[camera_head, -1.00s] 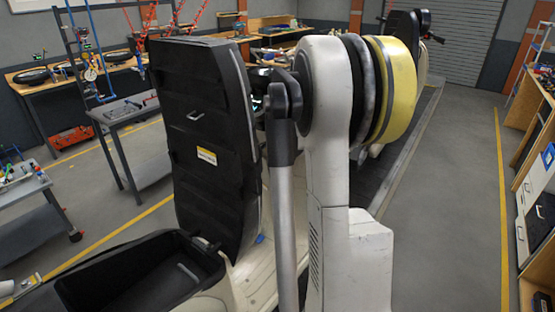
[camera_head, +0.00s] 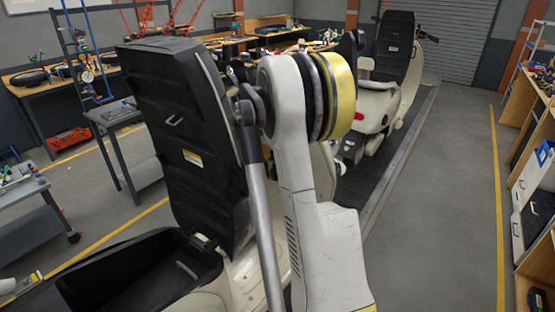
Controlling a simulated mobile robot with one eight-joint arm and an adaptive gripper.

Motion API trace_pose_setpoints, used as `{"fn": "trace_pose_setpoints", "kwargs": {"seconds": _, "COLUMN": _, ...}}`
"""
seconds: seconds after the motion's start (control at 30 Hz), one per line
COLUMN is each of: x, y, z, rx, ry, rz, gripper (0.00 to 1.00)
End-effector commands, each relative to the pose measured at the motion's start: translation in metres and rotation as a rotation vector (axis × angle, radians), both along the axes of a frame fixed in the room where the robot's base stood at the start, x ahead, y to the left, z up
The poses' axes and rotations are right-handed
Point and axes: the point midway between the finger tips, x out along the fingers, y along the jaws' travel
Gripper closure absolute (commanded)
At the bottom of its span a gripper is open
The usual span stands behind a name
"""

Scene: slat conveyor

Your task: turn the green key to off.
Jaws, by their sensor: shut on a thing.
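The green key does not show in this view. It may be hidden behind the raised seat or my arm. A pale scooter (camera_head: 245,272) stands close in front of me. Its black seat (camera_head: 175,120) is raised, with the underside facing me and the top leaning left. The open black storage bin (camera_head: 95,280) lies below the seat at the lower left. My pale arm with its yellow ring rises across the middle, just right of the seat, and covers the scooter's front part. My gripper is out of sight beyond the arm and seat.
A second scooter (camera_head: 385,105) with a raised seat stands farther along the conveyor (camera_head: 375,195). Grey carts (camera_head: 115,112) stand at the left, and a workbench (camera_head: 50,85) behind them. Shelving (camera_head: 535,170) lines the right. The floor (camera_head: 440,200) right of the conveyor is clear.

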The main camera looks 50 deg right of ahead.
Motion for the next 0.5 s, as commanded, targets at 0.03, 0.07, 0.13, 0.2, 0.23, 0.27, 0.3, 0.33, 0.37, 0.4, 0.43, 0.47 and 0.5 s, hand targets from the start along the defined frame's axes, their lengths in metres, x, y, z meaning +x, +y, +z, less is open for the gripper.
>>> {"fn": "trace_pose_setpoints", "kwargs": {"seconds": 0.03, "x": 0.0102, "y": -0.0037, "z": 0.0051, "rx": -0.016, "ry": 0.027, "rz": 0.023, "gripper": 0.75}}
{"fn": "trace_pose_setpoints", "kwargs": {"seconds": 0.07, "x": 0.0113, "y": -0.0036, "z": 0.0056, "rx": -0.020, "ry": 0.057, "rz": 0.029, "gripper": 0.69}}
{"fn": "trace_pose_setpoints", "kwargs": {"seconds": 0.13, "x": 0.0112, "y": -0.0038, "z": 0.0062, "rx": -0.025, "ry": 0.112, "rz": 0.036, "gripper": 0.56}}
{"fn": "trace_pose_setpoints", "kwargs": {"seconds": 0.2, "x": 0.0106, "y": -0.0034, "z": 0.0075, "rx": -0.027, "ry": 0.135, "rz": 0.040, "gripper": 0.49}}
{"fn": "trace_pose_setpoints", "kwargs": {"seconds": 0.23, "x": 0.0103, "y": -0.0033, "z": 0.0078, "rx": -0.027, "ry": 0.136, "rz": 0.039, "gripper": 0.48}}
{"fn": "trace_pose_setpoints", "kwargs": {"seconds": 0.27, "x": 0.0101, "y": -0.0034, "z": 0.0079, "rx": -0.027, "ry": 0.135, "rz": 0.040, "gripper": 0.48}}
{"fn": "trace_pose_setpoints", "kwargs": {"seconds": 0.3, "x": 0.0101, "y": -0.0034, "z": 0.0080, "rx": -0.026, "ry": 0.135, "rz": 0.040, "gripper": 0.48}}
{"fn": "trace_pose_setpoints", "kwargs": {"seconds": 0.33, "x": 0.0102, "y": -0.0034, "z": 0.0080, "rx": -0.026, "ry": 0.135, "rz": 0.040, "gripper": 0.48}}
{"fn": "trace_pose_setpoints", "kwargs": {"seconds": 0.37, "x": 0.0102, "y": -0.0033, "z": 0.0081, "rx": -0.026, "ry": 0.135, "rz": 0.040, "gripper": 0.48}}
{"fn": "trace_pose_setpoints", "kwargs": {"seconds": 0.4, "x": 0.0102, "y": -0.0033, "z": 0.0082, "rx": -0.027, "ry": 0.135, "rz": 0.040, "gripper": 0.14}}
{"fn": "trace_pose_setpoints", "kwargs": {"seconds": 0.43, "x": 0.0102, "y": -0.0034, "z": 0.0082, "rx": -0.027, "ry": 0.135, "rz": 0.040, "gripper": 0.05}}
{"fn": "trace_pose_setpoints", "kwargs": {"seconds": 0.47, "x": 0.0102, "y": -0.0034, "z": 0.0082, "rx": -0.027, "ry": 0.135, "rz": 0.040, "gripper": 0.02}}
{"fn": "trace_pose_setpoints", "kwargs": {"seconds": 0.5, "x": 0.0102, "y": -0.0033, "z": 0.0083, "rx": -0.026, "ry": 0.135, "rz": 0.040, "gripper": 0.02}}
